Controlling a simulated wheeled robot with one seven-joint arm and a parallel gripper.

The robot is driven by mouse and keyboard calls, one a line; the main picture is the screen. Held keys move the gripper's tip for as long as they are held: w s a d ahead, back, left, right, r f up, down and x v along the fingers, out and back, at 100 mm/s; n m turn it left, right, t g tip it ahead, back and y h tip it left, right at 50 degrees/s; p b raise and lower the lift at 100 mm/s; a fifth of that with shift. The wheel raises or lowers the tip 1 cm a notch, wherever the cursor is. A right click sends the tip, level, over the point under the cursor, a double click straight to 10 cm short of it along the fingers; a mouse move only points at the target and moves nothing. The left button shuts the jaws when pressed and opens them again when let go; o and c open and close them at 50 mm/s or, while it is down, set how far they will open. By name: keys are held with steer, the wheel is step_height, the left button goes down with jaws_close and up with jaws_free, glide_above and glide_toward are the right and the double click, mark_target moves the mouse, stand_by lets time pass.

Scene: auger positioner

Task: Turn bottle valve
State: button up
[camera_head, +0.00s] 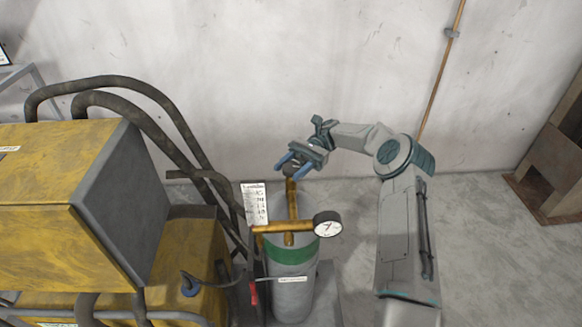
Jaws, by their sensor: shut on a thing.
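The dark valve knob (290,170) sits at the top of the fitting. My gripper (292,168), with blue fingers, reaches down from the upper right and is shut on the knob. The fingers partly hide the knob, so its turn position cannot be told.
A large yellow machine (60,170) with thick dark hoses (150,95) fills the left side. A thin pipe (440,70) runs down the back wall. A brown metal frame (555,160) stands far right.

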mark_target(292, 166)
steer(key=o, duration=1)
steer(key=shift+r+b, duration=0.3)
steer(key=shift+r, duration=0.3)
step_height(292, 166, up, 3)
steer(key=shift+r+b, duration=0.1)
steer(key=shift+b, duration=0.35)
steer(key=shift+s+d+r+p, duration=0.25)
steer(key=shift+s+d+r, duration=0.4)
steer(key=shift+d+r, duration=0.85)
steer(key=shift+s+d+r+p, duration=0.2)
steer(key=shift+s+d+r, duration=0.5)
steer(key=shift+d, duration=1.45)
steer(key=shift+s+d+r+p, duration=0.25)
steer(key=shift+s+d+r, duration=0.35)
steer(key=shift+d+r, duration=0.9)
steer(key=shift+d+f, duration=0.3)
steer(key=shift+f, duration=0.05)
